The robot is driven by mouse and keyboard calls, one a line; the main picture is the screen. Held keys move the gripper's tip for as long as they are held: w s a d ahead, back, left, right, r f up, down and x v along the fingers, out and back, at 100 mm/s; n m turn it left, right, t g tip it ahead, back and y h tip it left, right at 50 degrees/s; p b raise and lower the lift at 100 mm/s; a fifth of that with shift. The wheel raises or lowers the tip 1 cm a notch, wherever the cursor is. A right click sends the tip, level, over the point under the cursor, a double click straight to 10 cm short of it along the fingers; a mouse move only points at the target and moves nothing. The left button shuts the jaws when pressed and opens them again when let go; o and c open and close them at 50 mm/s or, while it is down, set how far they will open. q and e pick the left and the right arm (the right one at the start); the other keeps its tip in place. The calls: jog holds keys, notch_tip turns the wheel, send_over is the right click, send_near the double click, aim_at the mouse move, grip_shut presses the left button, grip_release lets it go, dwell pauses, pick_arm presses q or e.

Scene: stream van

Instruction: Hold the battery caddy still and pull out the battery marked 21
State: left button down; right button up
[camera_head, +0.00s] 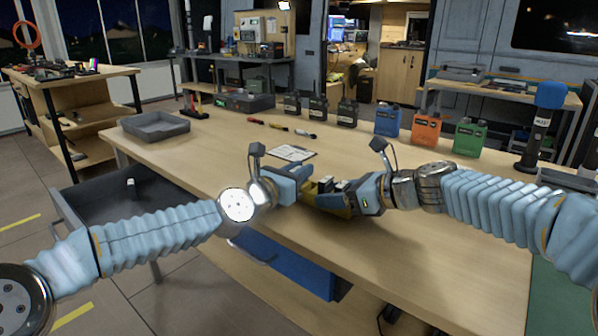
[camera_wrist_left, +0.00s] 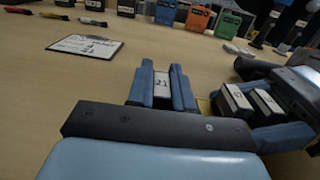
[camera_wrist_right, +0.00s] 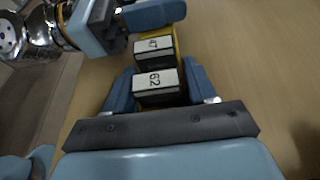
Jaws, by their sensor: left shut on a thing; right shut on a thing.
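The battery marked 21 (camera_wrist_left: 161,88) is between the blue fingers of my left gripper (camera_head: 309,184), which is shut on it. The yellow battery caddy (camera_head: 332,207) stands near the table's front edge. My right gripper (camera_head: 349,196) is shut on the caddy, its fingers on either side, as the right wrist view (camera_wrist_right: 156,92) shows. Two white-topped batteries sit in the caddy, marked 62 (camera_wrist_right: 156,79) and 47 (camera_wrist_right: 153,45). My left gripper is at the caddy's other end. The lower part of battery 21 is hidden, so I cannot tell how far it sits in its slot.
A clipboard (camera_head: 291,153) lies just behind the grippers, with several markers (camera_head: 278,126) beyond it. Black, blue, orange and green packs (camera_head: 469,138) stand along the back. A grey tray (camera_head: 154,126) is at the left. The table's right front is clear.

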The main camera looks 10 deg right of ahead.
pick_arm(q)
jog(key=shift+r, duration=0.3)
jog(key=shift+r, duration=0.35)
jog(key=shift+r, duration=0.35)
jog(key=shift+r, duration=0.35)
jog(key=shift+r, duration=0.7)
jog(key=shift+r, duration=1.35)
pick_arm(e)
jog(key=o, duration=1.1)
jog(key=shift+o, duration=0.2)
